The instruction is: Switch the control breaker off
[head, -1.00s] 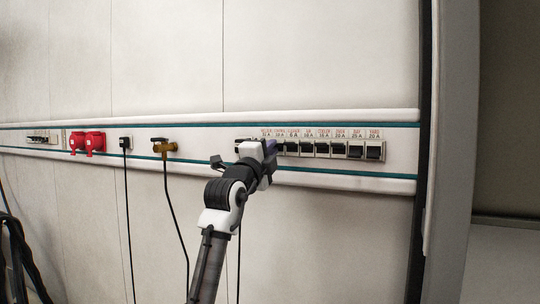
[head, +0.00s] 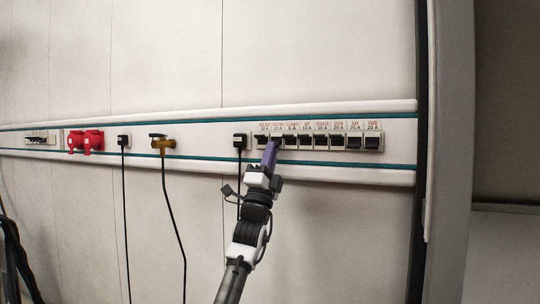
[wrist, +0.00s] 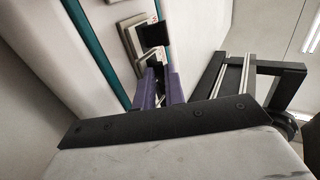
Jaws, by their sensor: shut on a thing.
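A row of breakers (head: 337,141) with black toggles is set in the wall rail, with small labels above. The lettering is too small to read surely, so I cannot confirm which is the control breaker. My gripper (head: 271,144), with purple fingers, reaches up to the left end of the row and covers the second breaker from the left. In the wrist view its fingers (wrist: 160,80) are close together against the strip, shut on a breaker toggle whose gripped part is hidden. A black toggle (wrist: 153,34) stands out just beyond the fingertips.
A black plug (head: 240,141) with a hanging cord sits just left of the breakers. Farther left are a brass valve (head: 162,143), another black plug (head: 124,140) and red sockets (head: 86,140). A grey post (head: 449,150) stands right of the panel. The wall above is clear.

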